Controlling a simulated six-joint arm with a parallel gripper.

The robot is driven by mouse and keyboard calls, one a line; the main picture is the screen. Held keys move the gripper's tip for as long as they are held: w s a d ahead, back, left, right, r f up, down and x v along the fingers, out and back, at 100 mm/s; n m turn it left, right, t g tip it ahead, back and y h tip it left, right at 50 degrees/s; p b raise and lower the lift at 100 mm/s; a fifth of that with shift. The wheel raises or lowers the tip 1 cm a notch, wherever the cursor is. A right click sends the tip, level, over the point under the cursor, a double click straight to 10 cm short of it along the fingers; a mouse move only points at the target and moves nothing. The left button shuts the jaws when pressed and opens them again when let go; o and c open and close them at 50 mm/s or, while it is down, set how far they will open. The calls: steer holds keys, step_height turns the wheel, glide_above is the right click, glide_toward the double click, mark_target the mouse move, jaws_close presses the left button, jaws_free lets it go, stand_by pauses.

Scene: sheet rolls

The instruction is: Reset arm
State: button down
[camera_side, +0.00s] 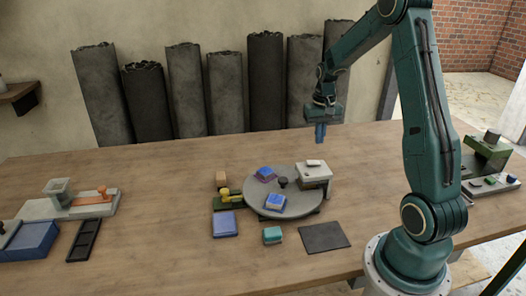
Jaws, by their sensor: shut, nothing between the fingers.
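My gripper (320,133) hangs from the teal arm above the back of the table, pointing down. Its fingers are shut with nothing between them. It is behind and a little right of a round grey turntable (262,204), well above the table surface. On the turntable sit two blue-topped blocks, one at the back (266,173) and one at the front (275,202). A small dark knob (283,182) stands near its middle.
A grey-white box-shaped device (314,175) stands at the turntable's right edge. A blue square (225,224), a teal block (272,235) and a dark mat (324,237) lie in front. Grey and blue fixtures (30,242) fill the left. Tall grey rolls (185,90) stand behind the table.

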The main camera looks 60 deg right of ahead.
steer(key=s+a+r+n+t+h, duration=0.1)
steer(key=s+a+r+n, duration=0.1)
steer(key=a+r, duration=0.6)
steer(key=s+a+r+n+t, duration=0.1)
steer(key=a+r+n+t, duration=0.1)
steer(key=a+r, duration=0.55)
steer(key=s+a+n+t+y, duration=0.1)
steer(key=s+a+n, duration=0.4)
steer(key=s+a, duration=0.7)
steer(key=shift+s+a+r+t, duration=0.2)
steer(key=shift+a+r+t, duration=0.25)
steer(key=shift+a+t, duration=0.3)
